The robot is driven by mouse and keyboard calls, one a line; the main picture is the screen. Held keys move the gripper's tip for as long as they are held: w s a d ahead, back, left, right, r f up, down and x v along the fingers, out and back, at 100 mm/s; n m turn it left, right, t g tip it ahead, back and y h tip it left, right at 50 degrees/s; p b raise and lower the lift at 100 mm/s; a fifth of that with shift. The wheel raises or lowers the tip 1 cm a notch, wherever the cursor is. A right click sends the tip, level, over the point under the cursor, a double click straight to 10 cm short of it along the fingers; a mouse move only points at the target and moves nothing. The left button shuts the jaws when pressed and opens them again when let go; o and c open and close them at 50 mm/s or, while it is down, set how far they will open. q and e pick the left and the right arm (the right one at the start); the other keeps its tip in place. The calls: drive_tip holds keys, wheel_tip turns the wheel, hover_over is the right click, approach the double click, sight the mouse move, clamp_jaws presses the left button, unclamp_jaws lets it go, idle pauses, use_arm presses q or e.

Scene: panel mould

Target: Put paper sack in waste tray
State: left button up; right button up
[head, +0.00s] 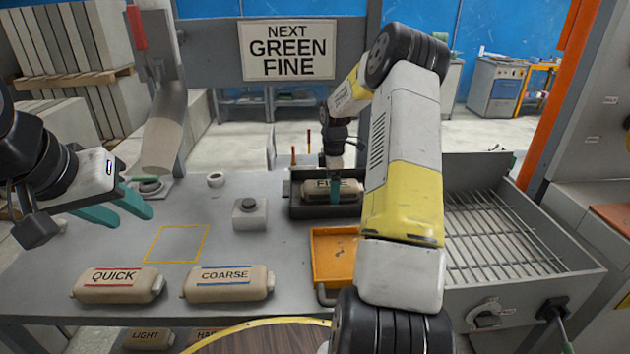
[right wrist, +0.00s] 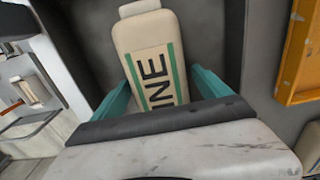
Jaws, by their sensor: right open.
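A cream paper sack with green stripes and the word FINE (head: 318,187) lies in a dark grey open tray (head: 296,207) at the table's middle back. My right gripper (head: 336,187) is over that tray. In the right wrist view its teal fingers stand open on both sides of the FINE sack (right wrist: 152,50), and the sack's near end is hidden behind the gripper body. My left gripper (head: 122,208) is open and empty above the table's left side. An orange tray (head: 322,268) sits in front of the dark tray, partly hidden by my right arm. No label shows which tray is for waste.
Sacks marked QUICK (head: 117,285) and COARSE (head: 229,283) lie at the table's front left. A yellow outlined square (head: 178,243) is empty. A slatted metal bay (head: 500,235) is at right.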

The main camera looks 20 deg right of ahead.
wheel_tip(320, 180, up, 11)
drive_tip(key=shift+r, duration=0.1)
drive_tip(key=s+a+r+m+t, duration=0.2)
drive_tip(key=s+a+r+m, duration=0.1)
drive_tip(key=s+a+r, duration=0.3)
drive_tip(key=s+a+r+m+t, duration=0.1)
drive_tip(key=s+a+r+m, duration=0.35)
drive_tip(key=s+r, duration=0.4)
drive_tip(key=s+a+m+t+y, duration=0.1)
drive_tip(key=s+a+m, duration=0.2)
drive_tip(key=s, duration=0.5)
drive_tip(key=s+a+m+t+y, duration=0.1)
drive_tip(key=s+a+m+t, duration=0.1)
drive_tip(key=s, duration=0.7)
drive_tip(key=shift+a+f+m, duration=0.25)
drive_tip(key=shift+a+m, duration=0.45)
drive_tip(key=shift+m, duration=0.35)
drive_tip(key=shift+s, duration=0.1)
